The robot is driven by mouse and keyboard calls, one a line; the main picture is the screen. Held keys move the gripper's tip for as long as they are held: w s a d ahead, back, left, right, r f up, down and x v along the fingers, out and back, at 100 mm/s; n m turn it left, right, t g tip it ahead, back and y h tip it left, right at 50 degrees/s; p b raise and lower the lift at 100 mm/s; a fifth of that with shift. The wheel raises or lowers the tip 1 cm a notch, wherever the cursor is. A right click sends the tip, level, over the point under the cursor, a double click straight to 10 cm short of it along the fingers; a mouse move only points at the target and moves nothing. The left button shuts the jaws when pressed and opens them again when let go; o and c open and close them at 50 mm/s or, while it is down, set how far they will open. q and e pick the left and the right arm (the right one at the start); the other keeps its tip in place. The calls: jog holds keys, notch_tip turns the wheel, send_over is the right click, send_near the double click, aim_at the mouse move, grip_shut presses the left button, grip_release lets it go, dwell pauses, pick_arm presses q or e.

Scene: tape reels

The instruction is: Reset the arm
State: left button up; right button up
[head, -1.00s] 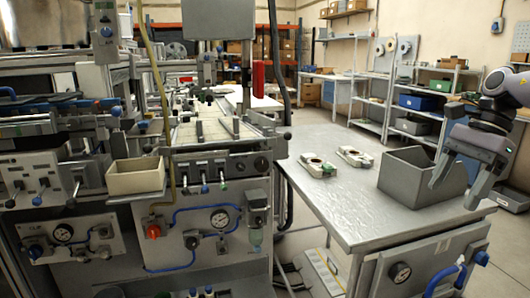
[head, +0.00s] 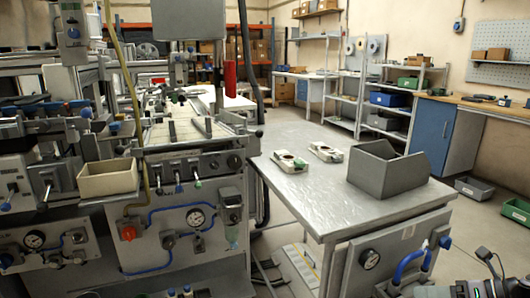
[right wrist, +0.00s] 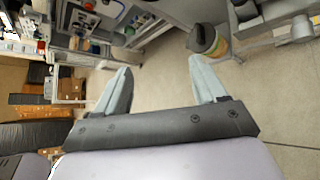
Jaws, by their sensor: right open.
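My right gripper (right wrist: 160,92) shows in the right wrist view with its two fingers apart and nothing between them. Beyond it are the floor and parts of the machine. In the head view, two tape reel pieces, a nearer one (head: 289,162) and a farther one (head: 326,151), lie on the metal table (head: 300,205). A grey open bin (head: 388,172) stands on the table's right side.
A machine with gauges and a beige tray (head: 107,181) stands at the left. Shelves with bins, a blue cabinet (head: 431,132) and a workbench are at the back right. The table's front left surface is clear.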

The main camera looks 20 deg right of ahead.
jog(key=s+a+f+m+t+h, duration=0.1)
jog(key=s+a+f+m+h, duration=0.25)
jog(key=a+f+m, duration=0.75)
jog(key=s+a+f+m+t+h, duration=0.15)
jog(key=s+a+f+m, duration=0.3)
jog(key=a+m, duration=0.75)
jog(key=s+a+r+m+g, duration=0.2)
jog(key=a+m, duration=0.5)
jog(key=m, duration=0.3)
notch_tip(320, 180, up, 10)
jog(key=d+n+p, duration=0.1)
jog(key=d+p, duration=0.1)
jog(key=p, duration=1.1)
jog(key=shift+s+f+h, duration=0.2)
jog(key=shift+h, duration=0.2)
